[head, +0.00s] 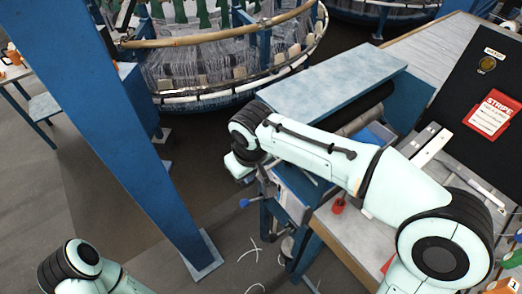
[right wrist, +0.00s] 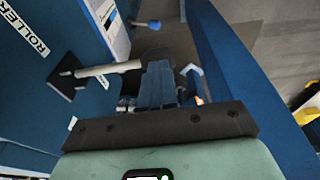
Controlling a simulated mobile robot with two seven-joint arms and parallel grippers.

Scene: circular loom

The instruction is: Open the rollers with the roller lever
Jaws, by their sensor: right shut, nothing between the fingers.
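My right gripper (head: 240,166) is at the left side of the blue machine frame, below the wrist of my right arm, and its fingers are hard to make out there. In the right wrist view its fingers (right wrist: 159,84) are shut with nothing between them. The roller lever (right wrist: 108,69), a pale rod on a black mount, sticks out of a blue panel labelled "ROLLER" (right wrist: 25,33). Its free end reaches close to the fingertips; I cannot tell whether they touch. My left arm shows only at the lower left of the head view, its gripper out of frame.
A blue knob (head: 244,203) on a rod juts from the machine; a blue knob also shows in the right wrist view (right wrist: 154,23). A blue post (head: 130,130) stands left of the gripper. The circular loom (head: 230,70) is behind. A red object (head: 339,205) sits on the grey table.

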